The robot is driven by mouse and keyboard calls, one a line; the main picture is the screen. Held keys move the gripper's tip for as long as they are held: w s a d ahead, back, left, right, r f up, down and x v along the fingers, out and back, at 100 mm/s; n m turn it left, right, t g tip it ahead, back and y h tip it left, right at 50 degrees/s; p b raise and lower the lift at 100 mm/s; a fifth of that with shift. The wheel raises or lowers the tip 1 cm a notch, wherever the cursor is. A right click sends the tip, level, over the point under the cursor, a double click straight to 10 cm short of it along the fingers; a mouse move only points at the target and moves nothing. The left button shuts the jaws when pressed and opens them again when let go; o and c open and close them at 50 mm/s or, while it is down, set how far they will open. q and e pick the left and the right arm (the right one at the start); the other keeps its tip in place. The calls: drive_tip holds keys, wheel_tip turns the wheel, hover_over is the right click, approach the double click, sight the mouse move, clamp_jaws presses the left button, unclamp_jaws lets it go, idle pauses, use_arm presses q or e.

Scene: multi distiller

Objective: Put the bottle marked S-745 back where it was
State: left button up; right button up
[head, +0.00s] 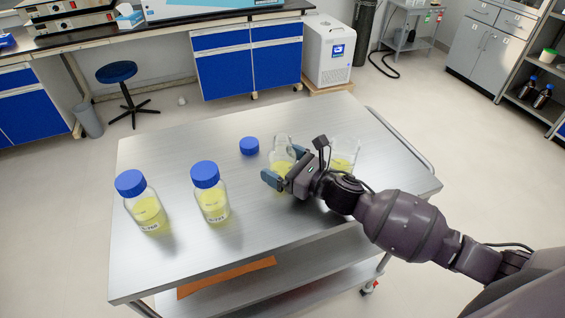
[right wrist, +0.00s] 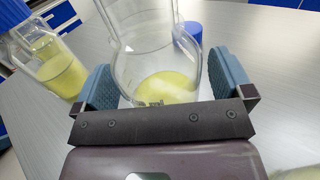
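Two blue-capped bottles of yellow liquid stand upright on the left of the steel cart: the leftmost bottle (head: 149,212) and a second bottle (head: 213,203). Their labels are too small to read surely. An open glass bottle (head: 281,163) with yellow liquid stands farther right, partly hidden by my right gripper (head: 275,184). In the right wrist view this bottle (right wrist: 160,85) is between the two open fingers, with a visible gap to the right finger. Its label is mostly hidden. My left gripper is not in view.
A loose blue cap (head: 249,146) lies on the cart top (head: 170,155) beside the open bottle. A glass vessel with yellow liquid (head: 343,163) stands right of my gripper, partly hidden. The cart's front middle is clear. A stool (head: 117,73) and lab bench stand behind.

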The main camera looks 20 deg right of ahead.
drive_tip(key=shift+r, duration=0.2)
drive_tip(key=v, duration=1.2)
drive_tip(key=shift+s, duration=0.1)
idle(0.4)
